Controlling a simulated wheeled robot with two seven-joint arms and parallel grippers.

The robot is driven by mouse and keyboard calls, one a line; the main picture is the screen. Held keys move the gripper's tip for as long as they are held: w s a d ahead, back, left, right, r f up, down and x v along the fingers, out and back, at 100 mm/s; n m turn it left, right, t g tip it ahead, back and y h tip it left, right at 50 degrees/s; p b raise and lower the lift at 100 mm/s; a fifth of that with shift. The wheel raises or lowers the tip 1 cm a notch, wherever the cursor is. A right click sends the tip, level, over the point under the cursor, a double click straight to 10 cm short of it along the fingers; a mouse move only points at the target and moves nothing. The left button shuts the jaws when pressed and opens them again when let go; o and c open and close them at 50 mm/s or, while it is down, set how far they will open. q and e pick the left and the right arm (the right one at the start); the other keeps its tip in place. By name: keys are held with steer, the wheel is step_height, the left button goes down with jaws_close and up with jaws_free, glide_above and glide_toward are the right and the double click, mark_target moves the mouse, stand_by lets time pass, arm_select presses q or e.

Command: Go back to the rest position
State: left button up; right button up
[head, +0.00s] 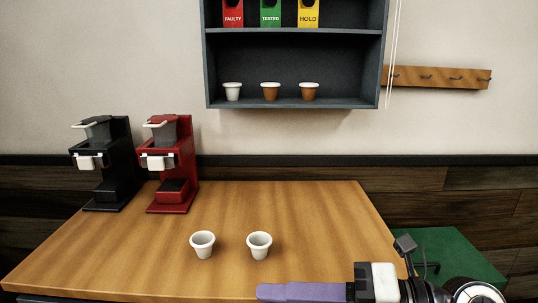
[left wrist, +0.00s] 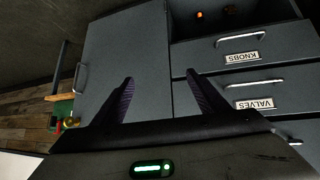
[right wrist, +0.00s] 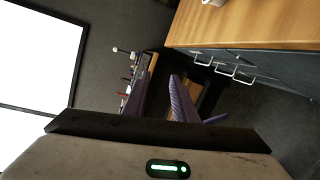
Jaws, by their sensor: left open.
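My left gripper (left wrist: 160,92) is open and empty in the left wrist view, facing the grey cabinet with drawers; it is not in the head view. My right gripper (right wrist: 160,78) shows a narrow gap between its purple fingers, with nothing seen between them. In the head view its purple finger (head: 300,291) is at the bottom, by the table's front right. Two white cups (head: 203,245) (head: 260,246) stand apart on the wooden table (head: 310,215), clear of the gripper.
A black brewer (head: 115,165) and a red brewer (head: 176,165) stand at the table's back left. The wall shelf (head: 295,60) holds three small cups and red, green and yellow bins. A green surface (head: 450,255) lies right of the table. Drawers (left wrist: 240,55) read KNOBS and VALVES.

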steer(key=w+d+f+m+t+h, duration=0.35)
steer(key=d+f+m+t, duration=0.3)
steer(key=m, duration=0.65)
steer(key=w+d+f+m+t+h, duration=0.2)
steer(key=d+f+m+t+h, duration=0.45)
steer(key=m, duration=0.65)
steer(key=s+f+m+g+h, duration=0.1)
steer(key=s+f+m+g, duration=0.1)
steer(key=s+f, duration=0.3)
steer(key=s+d+f+m+g+h, duration=0.1)
steer(key=s+f+m+g, duration=0.2)
steer(key=f, duration=1)
steer(key=s+d+f+m+g+h, duration=0.1)
steer(key=s+f+m+g, duration=0.1)
steer(key=s+f, duration=0.6)
steer(key=shift+s+f+m+g, duration=0.3)
steer(key=shift+s+f+m, duration=0.05)
steer(key=shift+f+m, duration=0.2)
